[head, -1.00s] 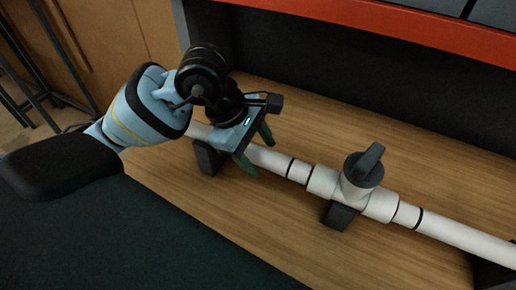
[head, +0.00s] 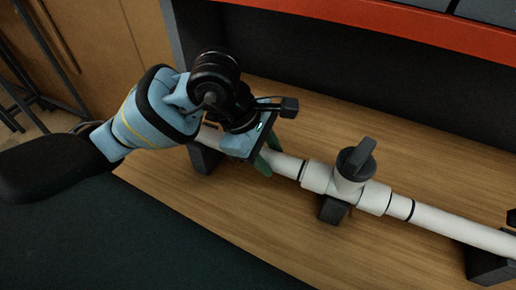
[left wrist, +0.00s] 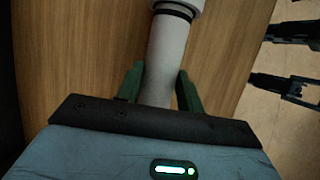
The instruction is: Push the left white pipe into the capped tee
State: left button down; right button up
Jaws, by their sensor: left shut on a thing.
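The left white pipe (head: 283,163) lies along the wooden bench and runs into the left side of the white tee (head: 317,177). The tee carries a dark cap with a raised grip (head: 357,158) on top. My left gripper (head: 268,160) is shut around the left pipe, a short way left of the tee. In the left wrist view the pipe (left wrist: 165,60) passes between the green fingers (left wrist: 160,88). The pipe's black ring (left wrist: 174,10) sits close against the tee's rim. My right gripper cannot be made out.
Dark blocks (head: 334,210) support the pipe line under the tee and near both ends. The right white pipe (head: 455,228), with its own black ring, leaves the tee's other side. A dark panel with a red edge (head: 400,18) stands behind. Bare bench lies in front.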

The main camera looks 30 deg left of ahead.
pick_arm(q)
jog(key=shift+d, duration=0.2)
jog(key=c, duration=1.3)
grip_release()
jog(key=o, duration=0.4)
jog(key=shift+d, duration=0.15)
jog(key=shift+r, duration=0.1)
jog(key=v, duration=0.7)
jog(key=shift+s+a+r, duration=0.1)
jog(key=shift+a+r, duration=0.15)
jog(key=shift+r, duration=0.1)
jog(key=shift+s+f, duration=0.1)
